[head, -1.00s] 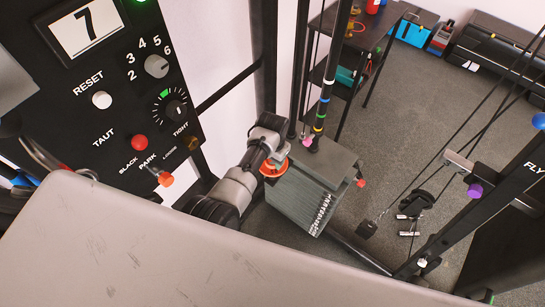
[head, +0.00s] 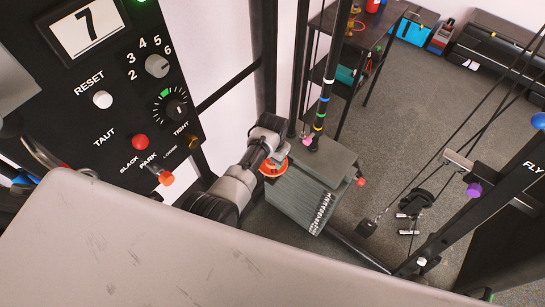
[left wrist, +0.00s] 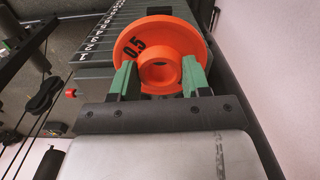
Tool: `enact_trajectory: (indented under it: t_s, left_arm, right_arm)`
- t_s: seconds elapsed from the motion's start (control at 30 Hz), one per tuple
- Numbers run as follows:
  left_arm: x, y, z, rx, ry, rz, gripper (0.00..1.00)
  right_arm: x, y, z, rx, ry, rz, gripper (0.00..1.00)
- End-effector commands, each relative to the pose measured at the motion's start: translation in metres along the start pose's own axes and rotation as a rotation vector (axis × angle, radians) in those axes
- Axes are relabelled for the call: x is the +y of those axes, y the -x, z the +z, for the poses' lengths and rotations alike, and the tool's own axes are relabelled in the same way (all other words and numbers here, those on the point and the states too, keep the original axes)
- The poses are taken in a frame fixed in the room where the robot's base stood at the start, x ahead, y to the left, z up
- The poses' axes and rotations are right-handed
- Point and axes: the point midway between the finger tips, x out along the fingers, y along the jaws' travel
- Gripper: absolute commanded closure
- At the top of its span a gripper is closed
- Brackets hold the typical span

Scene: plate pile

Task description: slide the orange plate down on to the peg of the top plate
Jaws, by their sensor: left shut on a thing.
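The orange plate (head: 272,170) is a small ring marked 0.5, at the near left edge of the grey plate stack in the head view. In the left wrist view the orange plate (left wrist: 183,33) has its round hub between the green fingers of my left gripper (left wrist: 160,78), which is shut on it. The flat top plate (head: 333,156) of the stack shows beside my left wrist in the head view. Its peg cannot be made out; the orange plate or my arm may hide it. I cannot tell whether the orange plate touches the top plate. My right gripper is not in view.
A dark rod with coloured bands (head: 323,105) rises above the stack beside frame posts. A black control panel (head: 115,120) stands at the left. Cables and a black upright (head: 480,205) stand right of the stack. A bench (head: 365,38) with tools is behind.

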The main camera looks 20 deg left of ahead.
Motion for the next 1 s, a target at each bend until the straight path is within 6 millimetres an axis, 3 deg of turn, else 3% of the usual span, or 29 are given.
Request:
enact_trajectory:
  t_s: [1.0]
  left_arm:
    - [0.0, -0.015, -0.001, 0.002, 0.0, -0.001, 0.95]
  right_arm:
    - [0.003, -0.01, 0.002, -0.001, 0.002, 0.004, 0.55]
